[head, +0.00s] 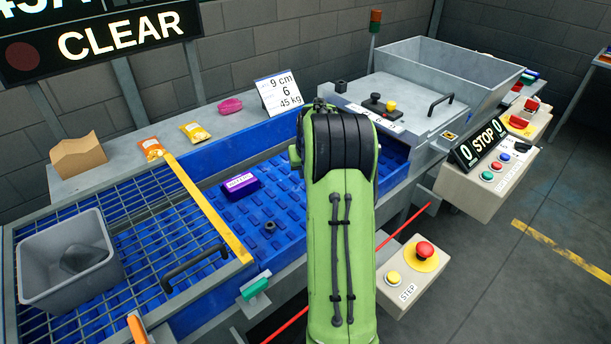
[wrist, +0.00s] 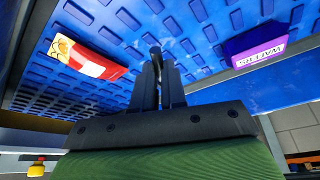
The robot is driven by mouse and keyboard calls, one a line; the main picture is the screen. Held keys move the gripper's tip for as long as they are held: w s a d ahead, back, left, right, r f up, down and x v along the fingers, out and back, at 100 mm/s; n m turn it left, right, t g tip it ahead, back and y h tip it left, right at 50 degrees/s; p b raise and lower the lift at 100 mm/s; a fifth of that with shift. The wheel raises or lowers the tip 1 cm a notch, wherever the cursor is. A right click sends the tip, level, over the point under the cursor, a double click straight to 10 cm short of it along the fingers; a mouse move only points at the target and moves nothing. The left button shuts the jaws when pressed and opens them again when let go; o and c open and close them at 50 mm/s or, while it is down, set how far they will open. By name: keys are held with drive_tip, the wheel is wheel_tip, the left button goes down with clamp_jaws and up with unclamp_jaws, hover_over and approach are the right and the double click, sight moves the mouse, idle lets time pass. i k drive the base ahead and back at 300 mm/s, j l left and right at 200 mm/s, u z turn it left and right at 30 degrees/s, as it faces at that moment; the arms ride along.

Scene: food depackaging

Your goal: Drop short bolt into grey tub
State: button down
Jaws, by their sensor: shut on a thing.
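My gripper (wrist: 156,80) is in the wrist view with its two dark fingers close together over the blue belt. It is shut on a small dark piece at the fingertips (wrist: 154,50), which looks like the short bolt; the fingers hide most of it. In the head view my green arm hides the gripper and the bolt. My gripper is apart from the tub.
On the blue belt (head: 222,222) lie a purple packet (head: 242,186) and a small dark nut (head: 270,227). A red and white packet (wrist: 88,58) shows in the wrist view. A yellow bar (head: 208,209) and a dark handle (head: 194,268) lie between belt and tub.

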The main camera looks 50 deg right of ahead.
sight(75, 298)
drive_tip(key=k, duration=1)
